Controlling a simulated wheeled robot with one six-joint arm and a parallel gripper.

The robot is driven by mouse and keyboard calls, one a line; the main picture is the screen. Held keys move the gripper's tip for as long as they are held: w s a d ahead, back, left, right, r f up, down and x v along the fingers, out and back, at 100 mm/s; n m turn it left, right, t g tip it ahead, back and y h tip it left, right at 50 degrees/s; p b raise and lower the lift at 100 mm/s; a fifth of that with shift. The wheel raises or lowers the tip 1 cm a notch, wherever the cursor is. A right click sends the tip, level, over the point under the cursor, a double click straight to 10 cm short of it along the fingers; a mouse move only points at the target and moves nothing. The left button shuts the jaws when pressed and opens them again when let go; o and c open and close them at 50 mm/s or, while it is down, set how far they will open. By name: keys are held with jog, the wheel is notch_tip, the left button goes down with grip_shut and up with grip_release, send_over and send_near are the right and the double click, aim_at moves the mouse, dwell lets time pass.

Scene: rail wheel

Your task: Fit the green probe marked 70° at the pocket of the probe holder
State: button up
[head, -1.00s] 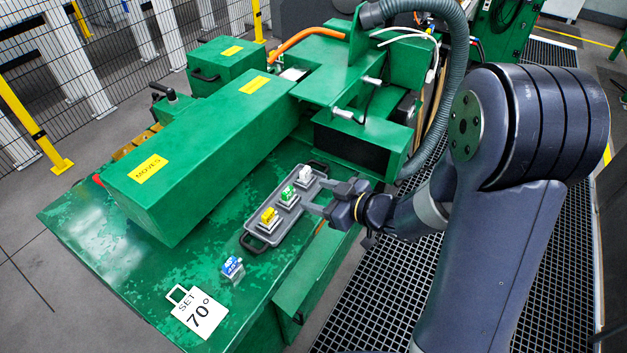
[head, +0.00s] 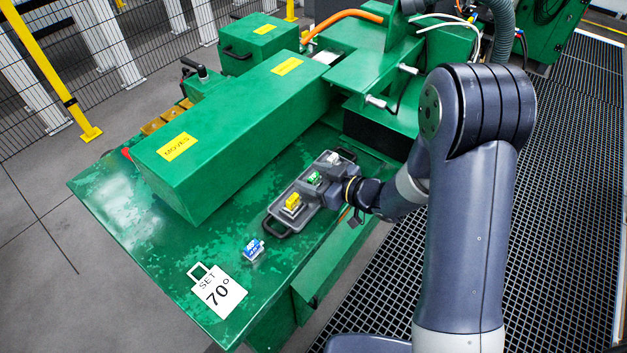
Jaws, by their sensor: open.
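The green probe (head: 314,178) sits in the grey tray (head: 283,213) on the green bench, between a yellow probe (head: 292,202) and a white probe (head: 333,158). Its marking is too small to read. My gripper (head: 322,180) is open, its fingers at the green probe and partly covering the tray around it. I cannot tell whether the fingers touch the probe. A white tag (head: 219,292) reading "SET 70°" lies on the bench's front part. I cannot make out the probe holder's pocket in this view.
A blue probe (head: 253,249) stands on the bench outside the tray. A long green housing (head: 232,135) marked "MOVES" lies behind the tray. A green machine block with a hose and cables stands at the back right. Grating (head: 390,290) covers the floor at right.

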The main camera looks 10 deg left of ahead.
jog(key=shift+x, duration=0.95)
jog(key=c, duration=1.2)
jog(key=shift+o, duration=0.2)
